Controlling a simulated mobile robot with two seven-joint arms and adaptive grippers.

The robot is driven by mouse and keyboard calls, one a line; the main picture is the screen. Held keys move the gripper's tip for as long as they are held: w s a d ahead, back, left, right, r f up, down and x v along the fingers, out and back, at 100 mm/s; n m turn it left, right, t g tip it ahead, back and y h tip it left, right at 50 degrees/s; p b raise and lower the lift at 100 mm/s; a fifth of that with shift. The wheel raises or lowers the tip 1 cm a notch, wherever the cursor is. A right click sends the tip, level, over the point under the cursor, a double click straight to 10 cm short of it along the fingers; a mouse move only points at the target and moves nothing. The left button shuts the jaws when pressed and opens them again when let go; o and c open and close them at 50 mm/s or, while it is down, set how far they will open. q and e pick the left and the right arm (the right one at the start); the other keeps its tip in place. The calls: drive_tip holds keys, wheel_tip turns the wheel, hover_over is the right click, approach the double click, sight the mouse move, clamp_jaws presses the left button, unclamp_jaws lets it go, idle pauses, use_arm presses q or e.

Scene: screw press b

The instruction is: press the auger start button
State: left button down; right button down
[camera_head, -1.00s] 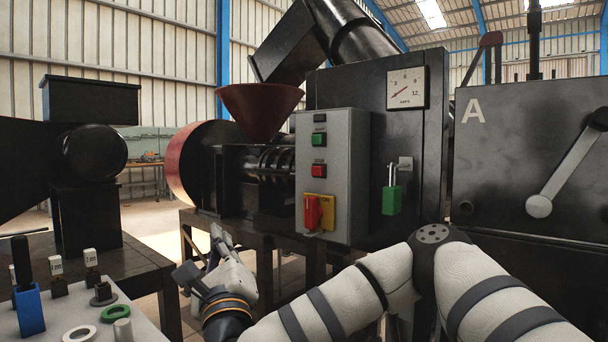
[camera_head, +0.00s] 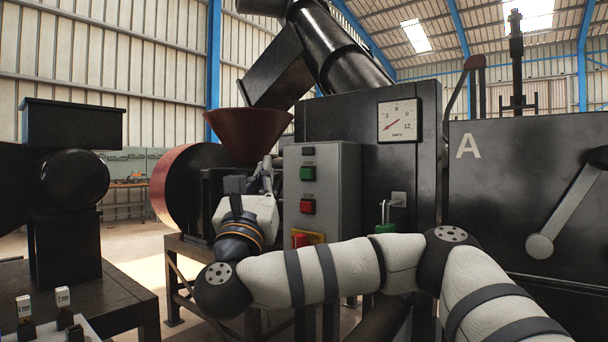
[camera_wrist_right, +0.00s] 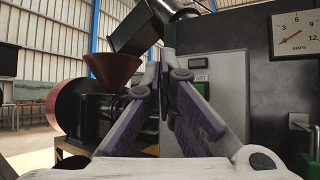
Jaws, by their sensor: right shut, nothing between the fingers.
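The grey control box (camera_head: 345,185) is fixed to the front of the dark machine. Its green start button (camera_head: 307,173) sits above a red button (camera_head: 307,206). My right gripper (camera_head: 267,163) is shut and empty, just left of the box at about the green button's height. In the right wrist view its shut fingers (camera_wrist_right: 166,62) stand in front of the box. There the green button (camera_wrist_right: 203,89) is partly hidden behind the right finger, under a label reading "ART". Touch cannot be seen. My left gripper is not in view.
An amps gauge (camera_head: 399,121) and a green padlock (camera_head: 385,228) are right of the box. A red switch on a yellow plate (camera_head: 318,237) is partly behind my forearm. A brown hopper (camera_head: 248,132) stands behind the gripper. A lever (camera_head: 566,212) is at the right.

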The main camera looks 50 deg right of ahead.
drive_tip(key=d, duration=0.8)
drive_tip(key=shift+w, duration=0.35)
drive_tip(key=shift+d, duration=0.2)
idle(0.8)
drive_tip(key=shift+d, duration=0.3)
drive_tip(key=shift+d, duration=0.45)
idle(0.5)
drive_tip(key=shift+a, duration=0.9)
drive_tip(key=shift+s+a, duration=0.15)
drive_tip(key=shift+a, duration=1.1)
drive_tip(key=shift+s+a, duration=0.1)
drive_tip(key=shift+a, duration=1.15)
